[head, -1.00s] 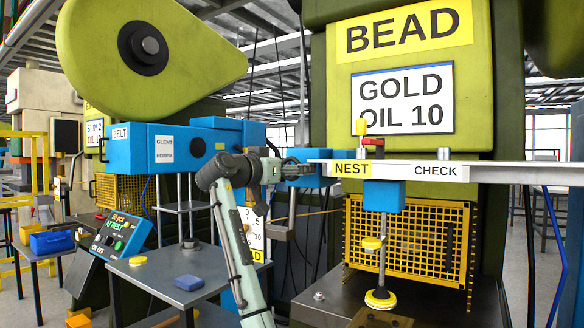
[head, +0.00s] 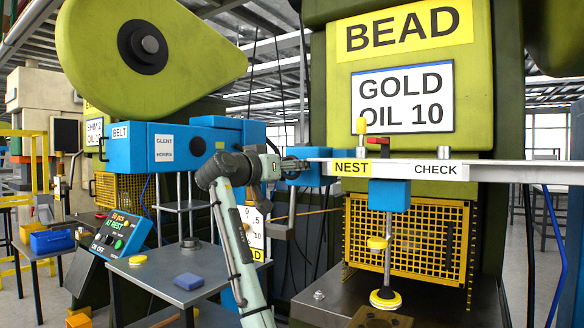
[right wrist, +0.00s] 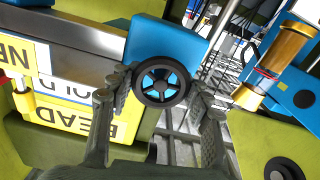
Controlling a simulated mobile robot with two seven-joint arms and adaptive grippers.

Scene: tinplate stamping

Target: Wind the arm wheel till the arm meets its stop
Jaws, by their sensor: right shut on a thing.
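The arm wheel (right wrist: 163,84) is a small black spoked handwheel on a blue end block (right wrist: 170,45) in the right wrist view. My right gripper (right wrist: 163,90) has a finger on each side of its rim and is shut on it. In the head view my right gripper (head: 287,166) is at the left end of the pale rail (head: 520,173), hiding the wheel. The blue carriage (head: 389,195) hangs under the rail with a rod and a yellow-black cup (head: 385,300). Its red pointer (head: 378,141) stands between the NEST label (head: 350,168) and the CHECK label (head: 437,170). My left gripper is not in view.
A yellow mesh guard (head: 430,245) stands behind the carriage. A brown plate (head: 378,318) lies below the cup.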

